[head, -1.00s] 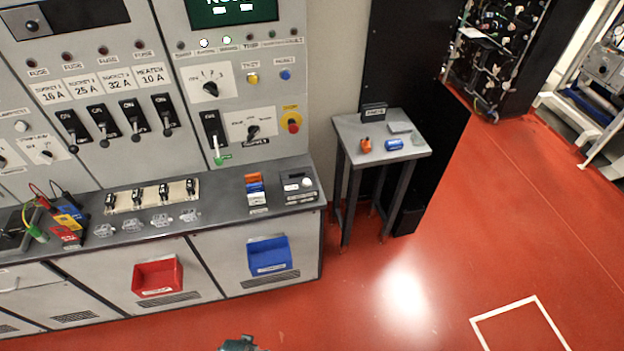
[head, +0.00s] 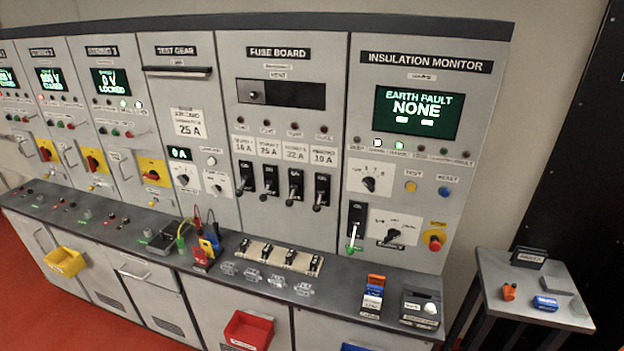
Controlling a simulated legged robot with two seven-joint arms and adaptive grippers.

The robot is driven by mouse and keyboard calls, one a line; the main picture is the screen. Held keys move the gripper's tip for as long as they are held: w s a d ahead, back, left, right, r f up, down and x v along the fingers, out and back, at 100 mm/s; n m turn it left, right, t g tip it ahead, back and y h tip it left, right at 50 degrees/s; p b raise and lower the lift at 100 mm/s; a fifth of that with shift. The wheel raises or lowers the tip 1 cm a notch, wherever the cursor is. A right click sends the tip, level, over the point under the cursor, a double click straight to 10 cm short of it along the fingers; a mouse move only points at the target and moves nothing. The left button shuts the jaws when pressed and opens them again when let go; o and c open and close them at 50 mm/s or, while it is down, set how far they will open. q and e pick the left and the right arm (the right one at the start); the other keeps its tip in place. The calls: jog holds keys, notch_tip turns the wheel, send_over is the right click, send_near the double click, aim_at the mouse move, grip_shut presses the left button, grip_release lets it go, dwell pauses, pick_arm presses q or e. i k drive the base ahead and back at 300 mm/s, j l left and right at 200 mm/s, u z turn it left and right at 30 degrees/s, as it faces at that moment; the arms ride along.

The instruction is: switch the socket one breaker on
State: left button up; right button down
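The fuse board (head: 278,95) is in the middle of the head view, with a row of black breakers with lever handles under labels. The leftmost, labelled 16 A and apparently socket one (head: 245,177), has its lever pointing down. The breakers to its right, labelled 25 A (head: 270,180), 32 A (head: 294,186) and 10 A (head: 321,189), also have their levers low. The exact switch states are too small to tell. Neither gripper shows in the head view.
The insulation monitor (head: 424,62) stands right of the fuse board. A grey bench ledge (head: 335,283) runs below, carrying a fuse holder strip (head: 279,256) and red and yellow meters (head: 207,247). A small side table (head: 490,268) stands at right. Red floor shows at lower left.

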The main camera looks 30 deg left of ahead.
aim_at(239, 192)
jog(key=u, duration=1.65)
jog(key=i+j, duration=0.4)
jog(key=j, duration=0.15)
jog(key=i+j, duration=0.4)
jog(key=j, duration=0.15)
jog(key=i+j, duration=0.8)
jog(key=j, duration=0.25)
jog(key=z, duration=0.05)
